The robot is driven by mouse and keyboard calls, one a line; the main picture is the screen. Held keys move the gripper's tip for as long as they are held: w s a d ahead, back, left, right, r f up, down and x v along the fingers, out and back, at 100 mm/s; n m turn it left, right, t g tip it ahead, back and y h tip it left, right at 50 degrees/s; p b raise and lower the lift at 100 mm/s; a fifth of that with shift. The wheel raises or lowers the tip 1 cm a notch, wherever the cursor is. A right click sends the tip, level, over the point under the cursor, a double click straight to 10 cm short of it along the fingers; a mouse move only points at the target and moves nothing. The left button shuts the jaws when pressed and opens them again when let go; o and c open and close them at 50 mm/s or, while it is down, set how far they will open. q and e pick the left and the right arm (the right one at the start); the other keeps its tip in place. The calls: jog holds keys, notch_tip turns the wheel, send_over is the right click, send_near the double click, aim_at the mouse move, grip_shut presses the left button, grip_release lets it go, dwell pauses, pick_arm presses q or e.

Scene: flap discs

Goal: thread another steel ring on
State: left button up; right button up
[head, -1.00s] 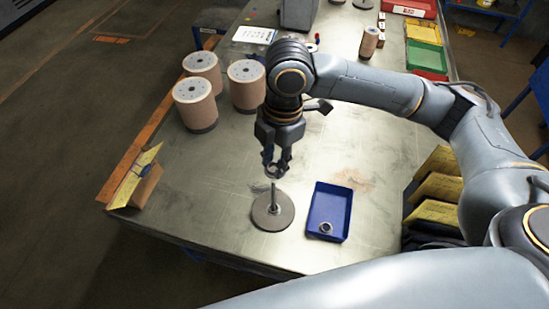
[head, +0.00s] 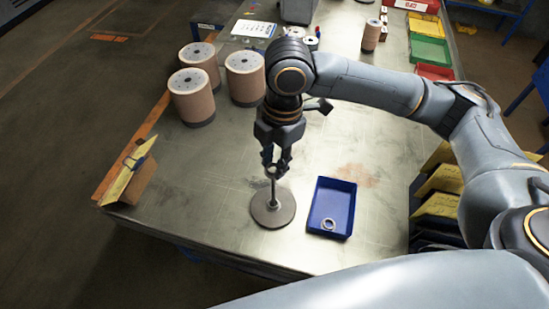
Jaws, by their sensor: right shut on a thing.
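A round grey disc base (head: 265,216) with an upright steel spindle (head: 274,193) stands near the front of the table. My right gripper (head: 273,170) is right above it, pointing down. Its fingers are shut on a small steel ring (head: 273,173) at the spindle's top. Whether the spindle tip is inside the ring is too small to tell. Another steel ring (head: 328,224) lies in the front part of the blue tray (head: 333,191), right of the base. My left gripper is not in view.
Several tan cylinders (head: 246,75) stand at the back left. A yellow card holder (head: 128,183) stands at the left edge. Yellow-fronted bins (head: 437,180) line the right edge, with green (head: 427,49) and red trays behind. The table left of the base is clear.

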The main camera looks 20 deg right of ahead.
jog(key=shift+f, duration=1.55)
